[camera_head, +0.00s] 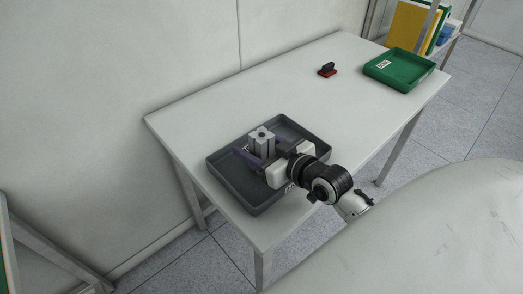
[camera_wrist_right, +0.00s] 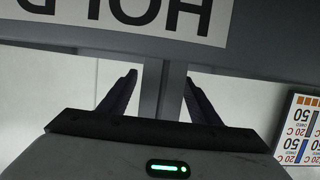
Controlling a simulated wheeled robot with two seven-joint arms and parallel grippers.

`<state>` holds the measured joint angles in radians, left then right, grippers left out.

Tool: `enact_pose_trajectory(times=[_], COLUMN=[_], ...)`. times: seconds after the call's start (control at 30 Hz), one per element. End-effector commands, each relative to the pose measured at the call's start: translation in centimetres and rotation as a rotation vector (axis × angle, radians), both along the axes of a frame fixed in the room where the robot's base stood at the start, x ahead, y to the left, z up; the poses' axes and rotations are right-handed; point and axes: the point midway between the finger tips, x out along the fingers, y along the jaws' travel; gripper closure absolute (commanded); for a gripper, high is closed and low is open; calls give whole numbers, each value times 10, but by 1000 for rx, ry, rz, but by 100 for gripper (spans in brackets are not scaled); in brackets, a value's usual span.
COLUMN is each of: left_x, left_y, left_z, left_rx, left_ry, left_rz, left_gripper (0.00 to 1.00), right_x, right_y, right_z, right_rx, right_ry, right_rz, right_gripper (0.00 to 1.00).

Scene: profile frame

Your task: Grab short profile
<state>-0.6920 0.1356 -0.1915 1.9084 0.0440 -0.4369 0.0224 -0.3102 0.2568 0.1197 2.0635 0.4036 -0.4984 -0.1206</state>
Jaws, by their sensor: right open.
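The short profile (camera_head: 262,139) is a silver slotted block that stands upright over the dark grey tray (camera_head: 225,184) in the head view. My right gripper (camera_head: 257,150) reaches in from the lower right with its fingers around the profile. The jaws are open, one finger on each side. In the right wrist view a grey upright bar (camera_wrist_right: 173,95), which looks like the profile, shows between the two dark fingers. Its lower end is hidden. Whether a finger touches it, I cannot tell. My left gripper is not in view.
The tray lies on the near left of a white table (camera_head: 300,85). A small red and black object (camera_head: 327,70) and a green tray (camera_head: 398,74) stand farther back. A shelf with yellow and green items (camera_head: 415,28) is behind. The table's middle is clear.

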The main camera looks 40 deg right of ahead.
Motion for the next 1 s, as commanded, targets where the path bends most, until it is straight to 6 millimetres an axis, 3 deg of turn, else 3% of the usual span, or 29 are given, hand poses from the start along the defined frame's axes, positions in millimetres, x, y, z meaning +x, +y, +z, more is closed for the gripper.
enact_pose_trajectory(times=[0.1,0.33,0.63,0.87,1.0], left_x=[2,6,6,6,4], left_y=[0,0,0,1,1], left_z=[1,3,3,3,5], left_rx=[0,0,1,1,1], left_ry=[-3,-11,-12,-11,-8], left_rz=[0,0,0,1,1], left_gripper=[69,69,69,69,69], right_x=[10,11,10,11,11], right_y=[1,1,1,1,1], right_z=[-3,-4,-4,-1,13], right_rx=[-1,-1,-1,0,0], right_ry=[-1,0,0,-3,-6], right_rz=[1,1,1,1,1], right_gripper=[43,43,92,93,93])
